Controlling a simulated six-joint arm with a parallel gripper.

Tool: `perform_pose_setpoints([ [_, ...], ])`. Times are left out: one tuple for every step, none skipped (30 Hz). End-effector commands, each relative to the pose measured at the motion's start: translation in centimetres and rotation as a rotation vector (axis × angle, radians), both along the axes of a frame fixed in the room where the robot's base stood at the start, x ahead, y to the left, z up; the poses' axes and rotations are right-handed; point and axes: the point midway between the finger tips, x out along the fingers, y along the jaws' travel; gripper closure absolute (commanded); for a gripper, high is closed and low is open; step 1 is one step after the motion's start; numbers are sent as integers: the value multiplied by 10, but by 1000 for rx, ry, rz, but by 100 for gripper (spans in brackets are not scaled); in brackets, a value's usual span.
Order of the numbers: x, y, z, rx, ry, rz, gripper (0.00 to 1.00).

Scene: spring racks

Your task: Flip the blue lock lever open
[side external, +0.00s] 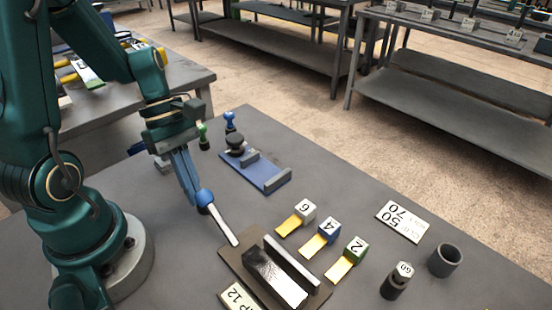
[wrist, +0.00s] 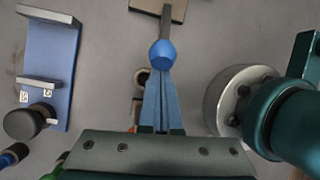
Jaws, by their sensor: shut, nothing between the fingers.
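The lock lever is a pale grey bar with a round blue knob (side external: 204,198) at its end. It runs from the knob down to a brown base plate (side external: 232,262) that carries a dark grey block and a rail. In the wrist view the blue knob (wrist: 162,53) sits at the upper middle, with the bar leading up to the plate's edge (wrist: 150,6). My gripper (side external: 194,198) is shut and empty, its blue fingers pointing down right beside the knob. In the wrist view the fingertips (wrist: 161,74) end at the knob's near side; I cannot tell whether they touch it.
A blue fixture (side external: 262,172) with a black knob stands behind. Green (side external: 203,135) and blue (side external: 230,121) pegs stand near it. Numbered blocks with yellow tabs (side external: 320,237), a labelled weight (side external: 395,284) and a grey cup (side external: 445,260) lie to the right. The table between is clear.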

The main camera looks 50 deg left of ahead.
Motion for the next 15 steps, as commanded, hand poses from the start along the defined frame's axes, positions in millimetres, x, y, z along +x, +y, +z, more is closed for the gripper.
perform_pose_setpoints([
  [0,0,0,0,0,0,100],
  [0,0,0,0,0,0,100],
  [0,0,0,0,0,0,100],
  [0,0,0,0,0,0,100],
  [0,0,0,0,0,0,100],
  [0,0,0,0,0,0,100],
  [0,0,0,1,-1,0,100],
  [0,0,0,3,0,0,100],
  [0,0,1,6,-1,-1,100],
  [0,0,1,10,-2,-1,100],
  [0,0,1,15,-2,0,100],
  [0,-1,2,24,-3,-2,100],
  [0,-1,2,32,-3,-3,100],
  [0,-1,3,43,-3,-4,100],
  [0,-2,4,58,-5,-4,100],
])
